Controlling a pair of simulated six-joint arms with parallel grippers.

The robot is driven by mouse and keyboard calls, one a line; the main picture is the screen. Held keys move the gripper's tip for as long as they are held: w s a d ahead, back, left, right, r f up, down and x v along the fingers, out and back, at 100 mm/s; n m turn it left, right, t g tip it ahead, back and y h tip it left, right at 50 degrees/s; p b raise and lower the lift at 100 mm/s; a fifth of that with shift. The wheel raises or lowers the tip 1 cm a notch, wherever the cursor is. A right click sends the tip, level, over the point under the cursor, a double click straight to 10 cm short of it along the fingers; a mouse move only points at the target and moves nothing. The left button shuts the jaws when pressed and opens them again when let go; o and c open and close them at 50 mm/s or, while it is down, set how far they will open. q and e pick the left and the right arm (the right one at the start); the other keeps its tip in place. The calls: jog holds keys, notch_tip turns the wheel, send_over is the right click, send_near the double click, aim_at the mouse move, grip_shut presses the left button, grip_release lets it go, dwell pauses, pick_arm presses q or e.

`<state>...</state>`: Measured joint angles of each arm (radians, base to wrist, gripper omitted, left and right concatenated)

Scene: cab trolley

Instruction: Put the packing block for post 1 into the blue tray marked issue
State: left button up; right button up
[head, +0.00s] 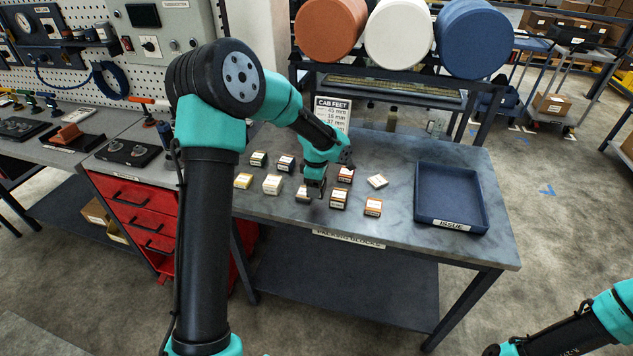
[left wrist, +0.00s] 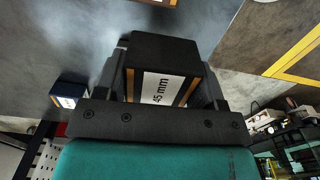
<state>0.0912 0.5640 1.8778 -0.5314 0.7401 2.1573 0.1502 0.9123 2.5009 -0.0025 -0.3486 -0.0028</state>
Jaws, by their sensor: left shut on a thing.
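My left gripper (head: 316,188) is over the middle of the bench among the small blocks. It is shut on a block marked 45 mm (left wrist: 160,88), with a dark body, white label and orange stripes, clear in the left wrist view. In the head view the fingers mostly hide this block, and I cannot tell how high it is held. The blue tray (head: 420,205) marked ISSUE is empty at the right end of the bench. A white CAB FEET card (head: 332,112) behind the blocks lists sizes in mm, 45 mm at the top.
Several loose blocks surround the gripper, including a pale one (head: 377,181) and an orange-sided one (head: 373,207) toward the tray. Large coloured rolls (head: 398,35) sit on a rack behind. The bench (head: 400,232) is bare around the tray. My right arm (head: 570,335) is low at right.

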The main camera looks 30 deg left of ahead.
dwell(0.5)
pick_arm(q)
jog(key=shift+w+d+r+m, duration=0.1)
jog(key=shift+d+m, duration=0.4)
jog(key=shift+m, duration=0.3)
jog(key=d+r+m, duration=0.3)
jog(key=d+m, duration=1.1)
jog(key=m, duration=0.9)
jog(key=shift+d, duration=0.25)
